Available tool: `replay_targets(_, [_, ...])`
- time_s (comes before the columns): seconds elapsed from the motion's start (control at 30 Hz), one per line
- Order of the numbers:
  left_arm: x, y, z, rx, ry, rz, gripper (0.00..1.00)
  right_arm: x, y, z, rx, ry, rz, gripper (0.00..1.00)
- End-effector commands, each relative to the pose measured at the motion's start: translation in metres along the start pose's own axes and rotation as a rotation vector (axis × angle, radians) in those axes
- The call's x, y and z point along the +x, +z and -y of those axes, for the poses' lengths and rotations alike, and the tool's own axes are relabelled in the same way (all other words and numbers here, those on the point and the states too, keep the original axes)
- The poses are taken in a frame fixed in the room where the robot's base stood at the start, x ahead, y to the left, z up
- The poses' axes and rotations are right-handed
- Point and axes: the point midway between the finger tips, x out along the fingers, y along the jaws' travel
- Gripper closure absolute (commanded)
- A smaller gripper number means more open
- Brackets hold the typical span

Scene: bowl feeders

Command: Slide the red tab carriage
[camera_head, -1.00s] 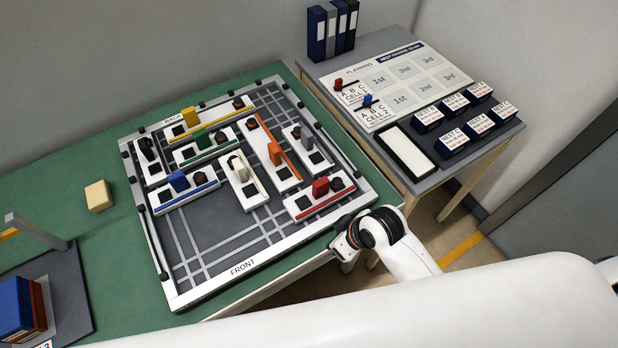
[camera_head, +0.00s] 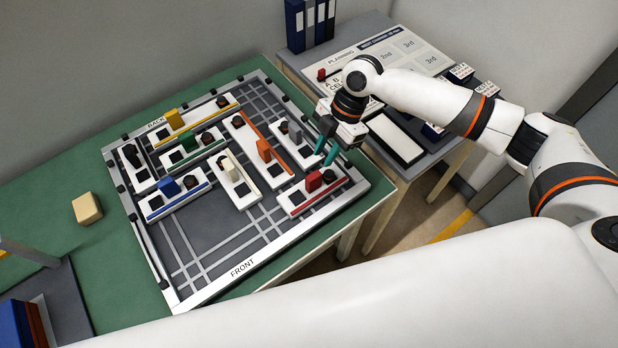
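The red tab carriage (camera_head: 300,197) is a white block with a red stripe, a red upright tab (camera_head: 313,181) and a dark round knob. It lies at the right front part of the framed board (camera_head: 205,282), near the right rail. My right gripper (camera_head: 325,158) has teal fingers pointing down, just above and behind the red tab. The two fingers show apart with a gap between them, and nothing is seen in the gap. I cannot tell whether a fingertip touches the carriage. My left gripper is not in view.
Carriages with orange (camera_head: 264,149), grey (camera_head: 294,134), white (camera_head: 230,168), blue (camera_head: 167,187), green (camera_head: 188,141) and yellow (camera_head: 173,118) tabs, plus a black one, share the board. The board's front left is bare grid. A beige block (camera_head: 87,208) lies left. A side table stands right.

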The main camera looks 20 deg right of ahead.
Motion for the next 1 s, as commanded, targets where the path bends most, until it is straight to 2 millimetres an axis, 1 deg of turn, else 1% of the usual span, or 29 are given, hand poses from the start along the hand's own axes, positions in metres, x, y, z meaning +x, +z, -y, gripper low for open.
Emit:
replay_targets(0.03, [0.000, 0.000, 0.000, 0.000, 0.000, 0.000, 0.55, -0.006, -0.004, 0.001, -0.008, 0.004, -0.002, 0.73])
replay_targets(0.07, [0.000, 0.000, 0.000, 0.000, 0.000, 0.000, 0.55, -0.008, -0.005, 0.001, -0.013, 0.007, 0.000, 0.73])
replay_targets(0.17, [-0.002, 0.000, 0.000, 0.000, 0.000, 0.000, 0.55, -0.005, -0.005, 0.001, -0.018, 0.013, 0.003, 0.73])
replay_targets(0.27, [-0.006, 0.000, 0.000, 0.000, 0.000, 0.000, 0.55, 0.007, -0.005, 0.001, -0.017, 0.014, 0.005, 0.73])
replay_targets(0.37, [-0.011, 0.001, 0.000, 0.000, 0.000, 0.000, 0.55, 0.025, -0.004, 0.000, -0.018, 0.014, 0.005, 0.73])
replay_targets(0.5, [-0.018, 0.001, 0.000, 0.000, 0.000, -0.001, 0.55, 0.054, -0.003, 0.000, -0.017, 0.013, 0.004, 0.73])
replay_targets(0.7, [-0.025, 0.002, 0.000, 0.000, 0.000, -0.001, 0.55, 0.089, -0.004, 0.000, -0.017, 0.012, 0.004, 0.73])
replay_targets(0.83, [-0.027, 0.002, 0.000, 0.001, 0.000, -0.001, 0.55, 0.103, -0.004, 0.001, -0.017, 0.011, 0.004, 0.73])
replay_targets(1.0, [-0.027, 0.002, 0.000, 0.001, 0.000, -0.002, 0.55, 0.110, -0.004, 0.001, -0.018, 0.009, 0.003, 0.73])
